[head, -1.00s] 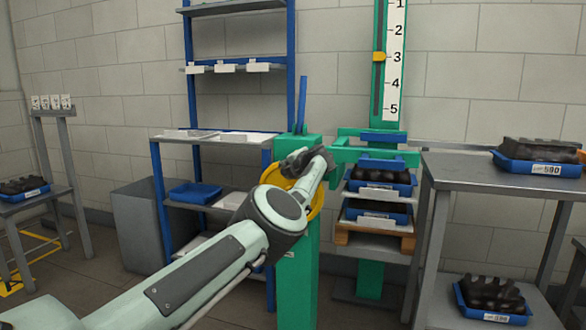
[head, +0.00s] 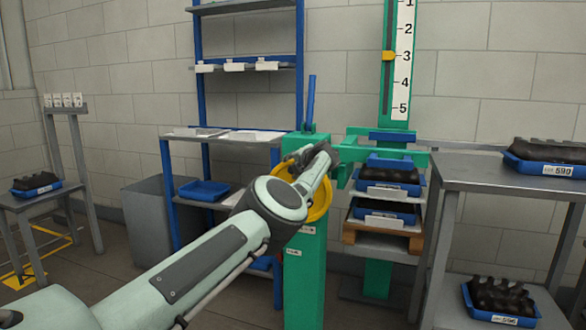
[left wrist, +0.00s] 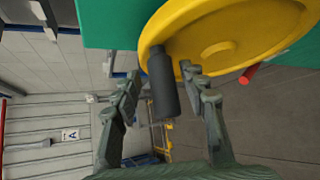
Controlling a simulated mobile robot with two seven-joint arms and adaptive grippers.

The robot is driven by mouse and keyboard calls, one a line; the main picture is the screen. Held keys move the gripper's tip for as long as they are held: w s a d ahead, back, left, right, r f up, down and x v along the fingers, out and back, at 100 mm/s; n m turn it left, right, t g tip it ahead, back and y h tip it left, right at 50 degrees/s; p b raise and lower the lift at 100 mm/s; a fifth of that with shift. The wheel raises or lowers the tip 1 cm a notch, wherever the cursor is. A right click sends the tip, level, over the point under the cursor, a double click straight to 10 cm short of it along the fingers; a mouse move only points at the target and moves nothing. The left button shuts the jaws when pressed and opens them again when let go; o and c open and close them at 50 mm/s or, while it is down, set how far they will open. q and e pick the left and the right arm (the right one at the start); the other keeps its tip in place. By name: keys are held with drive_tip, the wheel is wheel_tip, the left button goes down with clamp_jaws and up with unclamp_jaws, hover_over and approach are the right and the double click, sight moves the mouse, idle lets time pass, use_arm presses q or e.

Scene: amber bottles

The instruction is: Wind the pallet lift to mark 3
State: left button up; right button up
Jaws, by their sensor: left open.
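The pallet lift has a green post (head: 305,270) with a yellow handwheel (head: 319,208), partly hidden behind my left gripper. Its yellow pointer (head: 389,56) stands level with mark 3 on the white scale (head: 404,70). The wooden pallet (head: 378,233) carries blue trays with dark contents. My left gripper (head: 308,158) is at the wheel. In the left wrist view, the wheel (left wrist: 225,30) fills the top, and its dark handle (left wrist: 162,82) lies between the spread fingers of the left gripper (left wrist: 160,73). Gaps show beside the handle. My right gripper is not in view.
A grey table (head: 500,165) at the right bears a blue tray (head: 545,165), with another tray (head: 500,305) on its lower shelf. A blue-framed rack (head: 168,200) stands left of the post. A small stand (head: 35,200) is at the far left.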

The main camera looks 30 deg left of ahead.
use_arm(q)
drive_tip(key=shift+d, duration=0.1)
drive_tip(key=shift+d, duration=0.1)
drive_tip(key=shift+d+r, duration=0.15)
drive_tip(key=shift+d, duration=0.05)
drive_tip(key=shift+s+d+r, duration=0.2)
drive_tip(key=shift+d+r, duration=0.1)
drive_tip(key=shift+d, duration=0.2)
drive_tip(key=v, duration=1)
drive_tip(key=shift+s, duration=0.35)
drive_tip(key=shift+a+f, duration=0.15)
drive_tip(key=shift+a, duration=0.05)
